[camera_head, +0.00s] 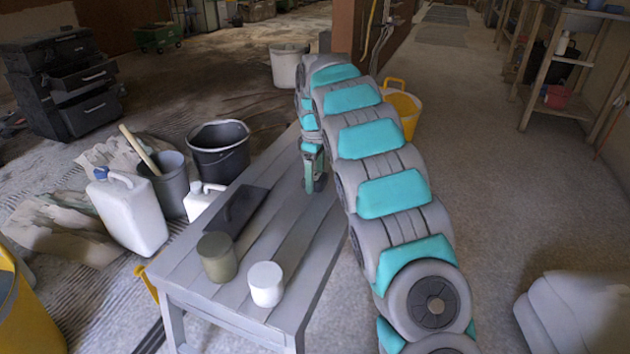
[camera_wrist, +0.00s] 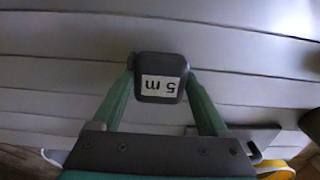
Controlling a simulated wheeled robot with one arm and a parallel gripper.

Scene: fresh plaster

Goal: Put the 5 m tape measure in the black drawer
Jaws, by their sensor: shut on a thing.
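The tape measure (camera_wrist: 160,66) is a dark, rounded block with a white label reading "5 m", upside down in the wrist view. My gripper (camera_wrist: 160,84) is shut on it, with one green finger on each side. In the head view my gripper (camera_head: 314,178) points down over the far part of the grey plank table (camera_head: 292,262); the tape measure is hard to make out there. I cannot tell whether it touches the planks. The black drawer unit (camera_head: 62,82) stands on the floor at the far left, with drawers pulled out towards the right by differing amounts.
An olive can (camera_head: 217,257), a white can (camera_head: 266,284) and a dark flat tool (camera_head: 232,211) are on the table. A black bucket (camera_head: 219,150), a grey bucket (camera_head: 166,185) and a white jug (camera_head: 128,212) stand between table and drawers. The floor at right is mostly clear.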

